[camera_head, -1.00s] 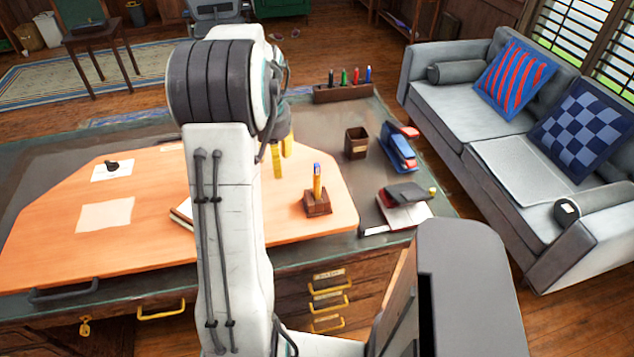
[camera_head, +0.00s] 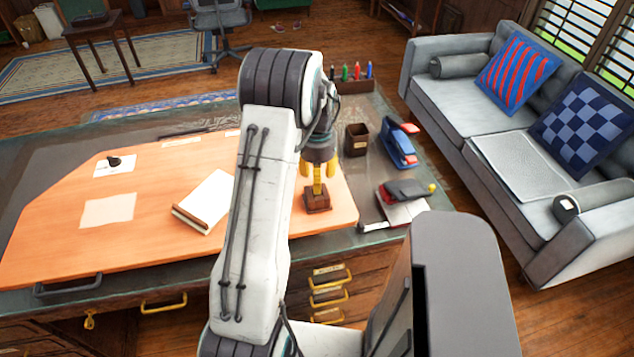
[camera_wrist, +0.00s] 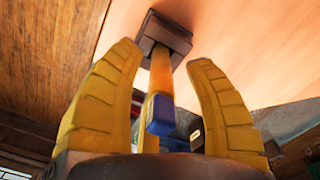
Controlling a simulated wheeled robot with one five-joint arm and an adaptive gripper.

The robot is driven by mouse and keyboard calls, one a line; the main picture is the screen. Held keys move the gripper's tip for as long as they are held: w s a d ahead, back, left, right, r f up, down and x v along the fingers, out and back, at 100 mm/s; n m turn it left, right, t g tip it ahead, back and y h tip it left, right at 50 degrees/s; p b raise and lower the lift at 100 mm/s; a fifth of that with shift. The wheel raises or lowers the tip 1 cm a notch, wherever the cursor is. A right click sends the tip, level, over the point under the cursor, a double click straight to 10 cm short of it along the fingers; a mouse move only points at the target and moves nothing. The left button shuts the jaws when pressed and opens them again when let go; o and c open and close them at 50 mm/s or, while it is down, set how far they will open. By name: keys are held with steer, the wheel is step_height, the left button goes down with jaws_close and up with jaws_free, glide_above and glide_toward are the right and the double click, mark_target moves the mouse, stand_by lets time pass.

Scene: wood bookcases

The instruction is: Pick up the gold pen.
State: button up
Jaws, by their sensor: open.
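The gold pen (camera_wrist: 160,80), with a blue end (camera_wrist: 160,114), stands upright in a small dark wooden holder (camera_wrist: 166,32) in the wrist view. The holder (camera_head: 317,201) stands on the orange desk panel in the head view. My gripper (camera_wrist: 163,56) is open, its yellow fingers spread on both sides of the pen with gaps showing. In the head view my gripper (camera_head: 319,172) points down just above the holder and hides most of the pen there.
A notebook (camera_head: 205,201) lies left of my arm on the desk (camera_head: 60,225). Right of the holder are a brown cup (camera_head: 357,139), a blue stapler (camera_head: 398,148) and a dark item on a book (camera_head: 403,212). A rack of markers (camera_head: 352,86) stands behind. A grey sofa (camera_head: 460,95) is at right.

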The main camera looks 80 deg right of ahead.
steer(key=shift+f, duration=1.25)
jaws_close()
